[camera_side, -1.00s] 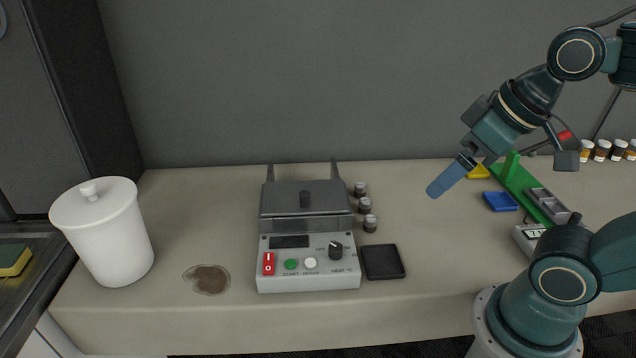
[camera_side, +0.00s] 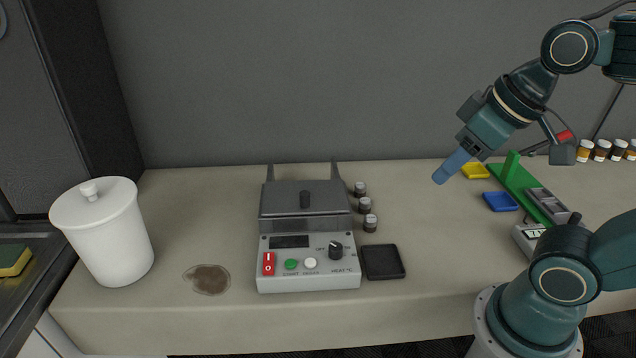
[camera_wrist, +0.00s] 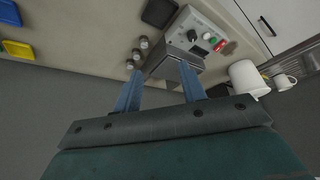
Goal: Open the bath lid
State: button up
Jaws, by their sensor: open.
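The bath (camera_side: 308,262) is a light grey box with a control panel, standing mid-bench in the side view. My gripper (camera_side: 440,178) is in the air to the right of the bath and above the bench, with blue fingers. In the wrist view my gripper (camera_wrist: 160,92) has its fingers apart and empty, and the bath (camera_wrist: 192,36) lies beyond them, its lid (camera_wrist: 172,72) partly hidden by the fingers.
A black tray (camera_side: 384,262) lies right of the panel. A white lidded pot (camera_side: 112,235) and a brown stain (camera_side: 207,279) are at left. Blue (camera_side: 500,202) and yellow (camera_side: 475,171) trays and a green rack (camera_side: 522,188) are at right.

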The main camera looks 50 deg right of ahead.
jog(key=w+a+r+g, duration=0.2)
jog(key=w+r+g, duration=0.15)
jog(key=w, duration=0.85)
jog(key=m+g, duration=0.1)
jog(key=g, duration=0.1)
send_over(305, 192)
notch_tip(305, 192, down, 4)
jog(key=shift+a+r, duration=0.1)
jog(key=shift+r, duration=0.05)
notch_tip(305, 192, down, 14)
jog(key=shift+r, duration=0.1)
grip_shut()
